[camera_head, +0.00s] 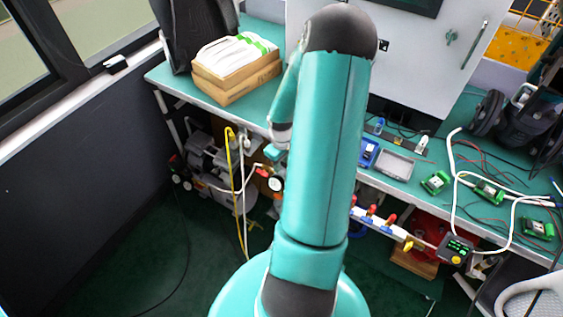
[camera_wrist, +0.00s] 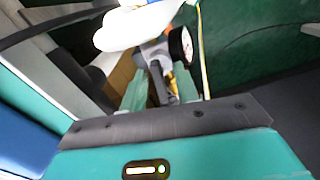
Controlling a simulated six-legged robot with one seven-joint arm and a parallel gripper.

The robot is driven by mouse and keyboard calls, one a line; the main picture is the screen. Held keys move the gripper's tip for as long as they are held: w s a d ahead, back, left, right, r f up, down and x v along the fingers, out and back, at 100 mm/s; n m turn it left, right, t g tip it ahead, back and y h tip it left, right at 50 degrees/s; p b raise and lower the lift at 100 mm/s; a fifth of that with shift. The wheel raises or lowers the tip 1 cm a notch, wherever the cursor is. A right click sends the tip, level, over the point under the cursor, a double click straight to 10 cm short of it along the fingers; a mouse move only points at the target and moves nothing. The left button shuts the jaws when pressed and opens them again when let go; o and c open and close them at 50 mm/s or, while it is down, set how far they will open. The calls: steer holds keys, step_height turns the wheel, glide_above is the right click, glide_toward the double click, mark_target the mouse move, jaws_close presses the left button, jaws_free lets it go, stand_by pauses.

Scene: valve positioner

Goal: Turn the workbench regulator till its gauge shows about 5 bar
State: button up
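The regulator shows in the wrist view as a grey body (camera_wrist: 158,58) with a touch of orange, and its round white-faced gauge (camera_wrist: 181,45) is on its right side. The gauge (camera_head: 277,184) also shows in the head view, just left of my arm, which hides part of the regulator. The needle's reading is too small to make out. My gripper (camera_head: 273,152) is above the gauge in the head view. In the wrist view its two teal fingers (camera_wrist: 161,88) are apart, with grey parts showing between and beyond them. I cannot tell whether they touch the regulator.
A yellow hose (camera_head: 234,185) and a white hose hang beside the regulator. The green-topped workbench (camera_head: 185,85) bears cardboard boxes (camera_head: 238,75) above it. A grey pump (camera_head: 208,155) stands beneath. A white blurred shape (camera_wrist: 135,25) covers the wrist view's top.

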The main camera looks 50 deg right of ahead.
jaws_close()
steer(key=shift+m, duration=0.6)
jaws_free()
steer(key=shift+r, duration=0.15)
step_height(320, 180, up, 14)
steer(key=shift+f, duration=0.2)
